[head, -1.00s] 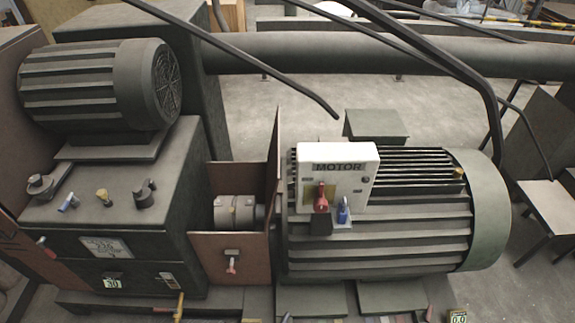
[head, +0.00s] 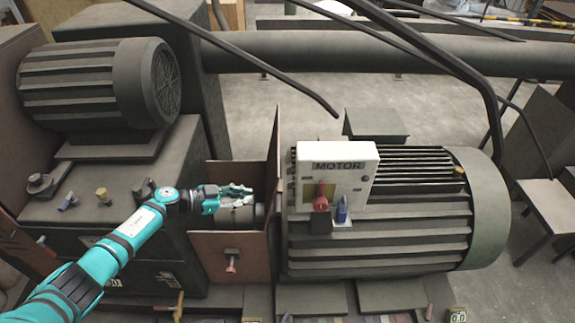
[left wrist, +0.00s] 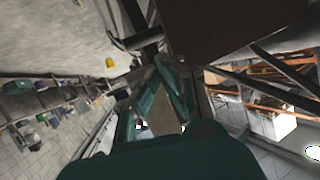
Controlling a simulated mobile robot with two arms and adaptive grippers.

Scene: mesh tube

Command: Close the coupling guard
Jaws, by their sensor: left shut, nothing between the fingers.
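The coupling guard shows in the head view as brown panels around the coupling, between the dark housing and the motor. A taller brown panel (head: 273,150) stands upright beside the motor. The top is open, and the coupling (head: 240,217) shows partly behind my gripper. My left gripper (head: 245,194) is shut and empty over the coupling, left of the tall panel; contact cannot be told. Its teal fingers show in the left wrist view (left wrist: 160,88). My right gripper is not in view.
The ribbed motor (head: 385,220) with a white MOTOR box (head: 335,175), red and blue switches, stands right of the guard. A dark housing with knobs (head: 68,201) and a second ribbed motor (head: 90,85) are left. Dark pipes (head: 265,72) cross above.

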